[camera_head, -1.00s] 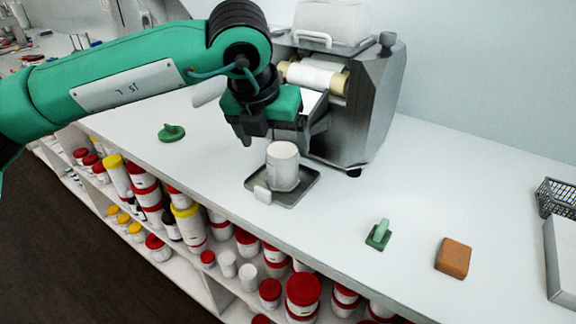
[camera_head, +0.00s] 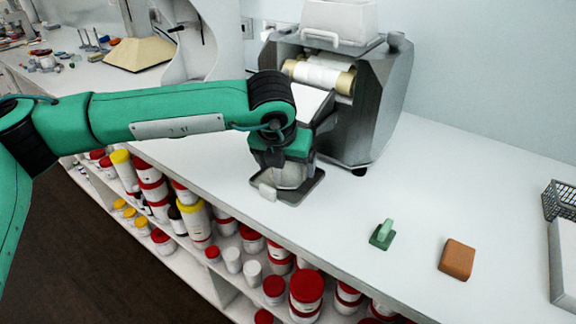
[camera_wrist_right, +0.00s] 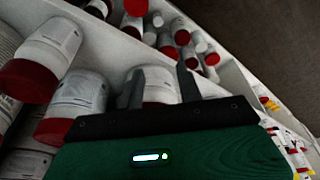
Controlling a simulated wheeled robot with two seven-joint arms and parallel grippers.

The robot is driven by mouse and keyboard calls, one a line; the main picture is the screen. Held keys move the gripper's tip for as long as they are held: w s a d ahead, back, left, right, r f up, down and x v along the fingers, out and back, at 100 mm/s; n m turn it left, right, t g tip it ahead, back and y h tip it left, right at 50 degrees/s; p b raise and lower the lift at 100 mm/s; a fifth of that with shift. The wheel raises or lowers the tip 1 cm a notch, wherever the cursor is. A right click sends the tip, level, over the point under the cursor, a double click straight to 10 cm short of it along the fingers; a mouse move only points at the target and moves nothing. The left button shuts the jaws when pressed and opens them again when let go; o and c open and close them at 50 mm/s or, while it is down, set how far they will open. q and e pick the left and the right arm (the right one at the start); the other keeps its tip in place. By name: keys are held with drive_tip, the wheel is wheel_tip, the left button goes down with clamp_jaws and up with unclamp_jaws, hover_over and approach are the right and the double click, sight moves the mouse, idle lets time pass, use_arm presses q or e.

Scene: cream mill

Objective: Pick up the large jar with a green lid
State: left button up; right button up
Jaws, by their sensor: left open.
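No large jar with a green lid can be made out. A white jar (camera_head: 290,179) stands on a dark square tray (camera_head: 311,188) in front of the grey mill, its top covered by my left gripper (camera_head: 281,165). That gripper is open and low over the jar; I cannot tell whether it touches it. In the right wrist view my right gripper (camera_wrist_right: 160,88) has its fingers apart, pointing at shelf jars.
The grey mill (camera_head: 375,110) stands behind the tray. A green handled block (camera_head: 382,234) and an orange block (camera_head: 457,260) lie to the right, with clear counter around them. Shelves below hold several white jars with red or yellow lids, such as a red-lidded jar (camera_head: 306,292).

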use_arm(q)
drive_tip(key=shift+x, duration=0.75)
drive_tip(key=c, duration=1.1)
drive_tip(key=shift+o, duration=0.2)
drive_tip(key=shift+r, duration=0.1)
